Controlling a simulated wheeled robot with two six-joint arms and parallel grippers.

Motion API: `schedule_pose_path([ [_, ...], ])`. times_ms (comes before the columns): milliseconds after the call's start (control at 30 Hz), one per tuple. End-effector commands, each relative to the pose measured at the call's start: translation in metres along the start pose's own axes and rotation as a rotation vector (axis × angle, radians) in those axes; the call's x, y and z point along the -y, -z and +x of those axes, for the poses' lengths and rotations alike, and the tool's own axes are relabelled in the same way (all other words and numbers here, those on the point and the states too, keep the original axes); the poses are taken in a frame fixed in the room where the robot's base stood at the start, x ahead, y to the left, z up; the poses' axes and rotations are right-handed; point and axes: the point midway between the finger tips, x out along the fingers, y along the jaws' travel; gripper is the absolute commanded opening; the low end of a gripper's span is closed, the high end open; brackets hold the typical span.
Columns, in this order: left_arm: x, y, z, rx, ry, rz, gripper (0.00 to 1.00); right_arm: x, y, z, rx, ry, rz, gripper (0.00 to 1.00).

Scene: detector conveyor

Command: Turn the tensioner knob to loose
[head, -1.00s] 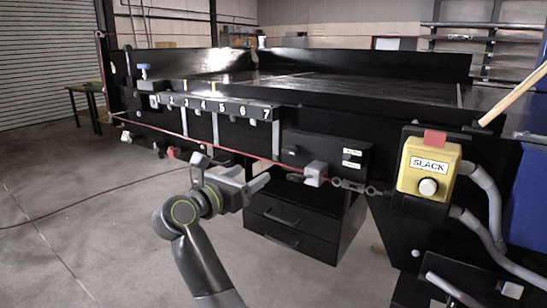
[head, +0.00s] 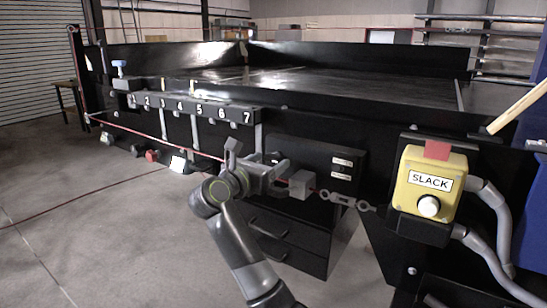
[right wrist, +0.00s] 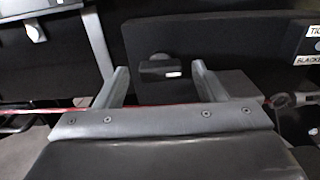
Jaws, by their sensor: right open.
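The tensioner knob (right wrist: 158,68) is a dark knob with a small white mark, on the front of a black box (head: 317,152). In the right wrist view it lies between and beyond my fingertips, apart from them. In the head view it is hard to make out behind my gripper. Two white labels (head: 342,161) are on the box, right of the knob; the wrist view cuts off their text. My right gripper (head: 284,174) is open and empty in front of the box. It also shows in the right wrist view (right wrist: 160,74). My left gripper is not in view.
A red cable (head: 140,132) runs along the front to a grey block (head: 300,184) and a turnbuckle (head: 345,201), close to my gripper. A yellow box (head: 424,185) marked SLACK, with a white button, is at right. Black drawers (head: 280,235) stand below.

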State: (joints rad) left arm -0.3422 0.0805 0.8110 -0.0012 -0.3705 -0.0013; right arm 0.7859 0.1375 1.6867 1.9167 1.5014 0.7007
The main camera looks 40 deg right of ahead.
Motion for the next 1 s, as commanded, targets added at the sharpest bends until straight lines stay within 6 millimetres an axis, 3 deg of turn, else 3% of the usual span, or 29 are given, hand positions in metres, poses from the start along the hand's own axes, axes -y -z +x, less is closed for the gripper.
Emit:
schedule_pose_path([
  [400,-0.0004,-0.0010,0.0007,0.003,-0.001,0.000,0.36,0.0015,0.0002,0.0047,-0.001,-0.001,0.000,0.64],
  [767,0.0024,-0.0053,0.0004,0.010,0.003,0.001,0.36,0.0014,0.0002,0.0046,0.000,-0.002,0.000,0.19],
  [1000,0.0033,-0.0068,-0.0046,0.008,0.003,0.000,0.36,0.0014,-0.0010,0.0045,-0.001,-0.002,-0.023,0.19],
])
